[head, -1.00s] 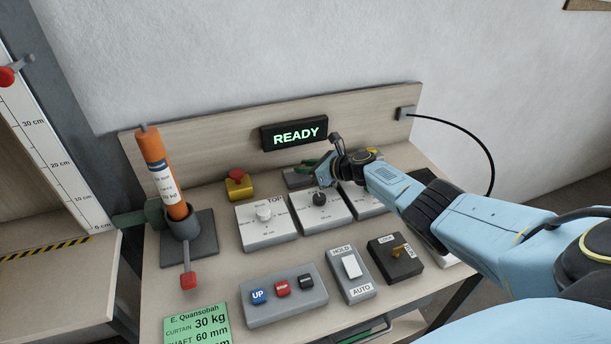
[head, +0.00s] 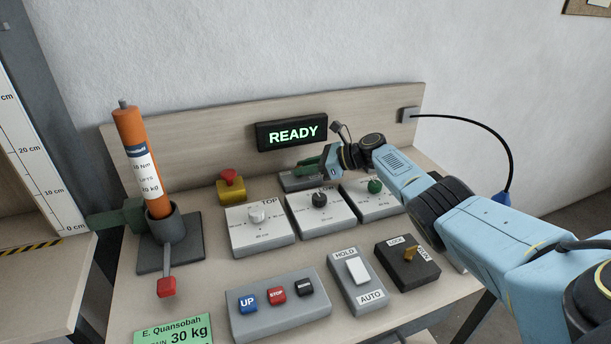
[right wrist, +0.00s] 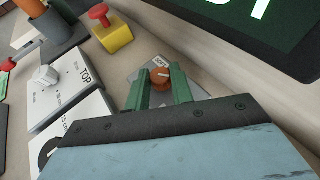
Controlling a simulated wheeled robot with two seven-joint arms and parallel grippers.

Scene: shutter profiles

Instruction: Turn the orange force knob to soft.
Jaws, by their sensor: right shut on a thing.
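The orange force knob (right wrist: 159,78) shows in the right wrist view, on a grey plate (right wrist: 137,68) with a small white label at its edge. A pale mark shows on top of the knob. My right gripper (right wrist: 164,88) has its green fingers on either side of the knob and is shut on it. In the head view my right gripper (head: 308,164) reaches over the grey box (head: 297,183) at the back of the bench. There the gripper hides the knob. My left gripper is in neither view.
A red-and-yellow stop button (head: 230,186) stands left of the grey box. White dial boxes with a white knob (head: 256,215), black knob (head: 320,199) and green knob (head: 375,186) stand in front.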

